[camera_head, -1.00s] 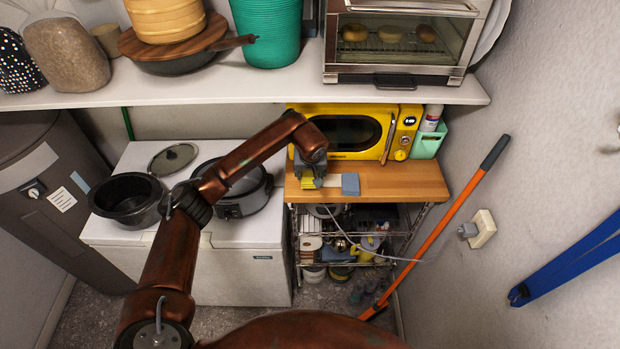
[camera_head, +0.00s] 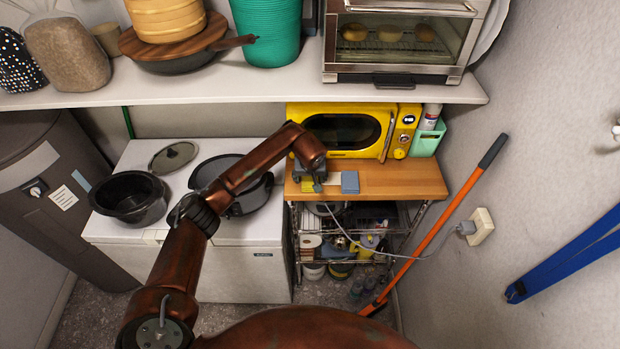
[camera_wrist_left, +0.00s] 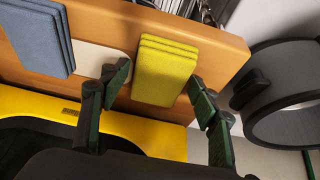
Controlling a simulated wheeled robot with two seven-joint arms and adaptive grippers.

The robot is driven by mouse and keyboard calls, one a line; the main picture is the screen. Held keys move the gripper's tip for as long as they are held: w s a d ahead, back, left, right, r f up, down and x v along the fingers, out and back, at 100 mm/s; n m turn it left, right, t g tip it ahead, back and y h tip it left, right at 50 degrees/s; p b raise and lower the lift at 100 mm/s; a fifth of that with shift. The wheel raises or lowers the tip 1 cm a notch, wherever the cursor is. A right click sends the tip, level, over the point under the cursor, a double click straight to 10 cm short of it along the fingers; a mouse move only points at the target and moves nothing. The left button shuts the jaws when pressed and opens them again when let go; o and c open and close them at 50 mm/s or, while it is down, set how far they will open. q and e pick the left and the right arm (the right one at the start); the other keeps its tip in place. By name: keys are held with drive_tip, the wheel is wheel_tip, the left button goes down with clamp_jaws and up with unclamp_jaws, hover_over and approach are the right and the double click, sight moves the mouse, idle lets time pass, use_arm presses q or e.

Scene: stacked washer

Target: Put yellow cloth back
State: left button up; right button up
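The yellow cloth (camera_head: 308,187), a folded stack, is on the wooden board (camera_head: 400,180) in front of the yellow microwave. In the left wrist view the yellow cloth (camera_wrist_left: 165,70) lies between the two spread fingers of my left gripper (camera_wrist_left: 158,77), with a visible gap on each side. In the head view my left gripper (camera_head: 314,184) is over the cloth and partly hides it. A folded blue-grey cloth (camera_head: 350,182) lies to the right, with a white strip (camera_wrist_left: 100,58) between the two cloths. My right gripper is not in view.
The yellow microwave (camera_head: 345,112) stands right behind the cloths. A white shelf (camera_head: 230,92) with a toaster oven (camera_head: 400,40) overhangs from above. Black pots (camera_head: 131,197) stand on the white chest at left. The board's right part is clear.

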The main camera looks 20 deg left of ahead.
use_arm(q)
drive_tip(key=shift+o, duration=0.6)
drive_tip(key=shift+r, duration=0.2)
drive_tip(key=b+v, duration=0.1)
drive_tip(key=v, duration=1.1)
drive_tip(key=shift+b, duration=0.4)
drive_tip(key=shift+s, duration=0.1)
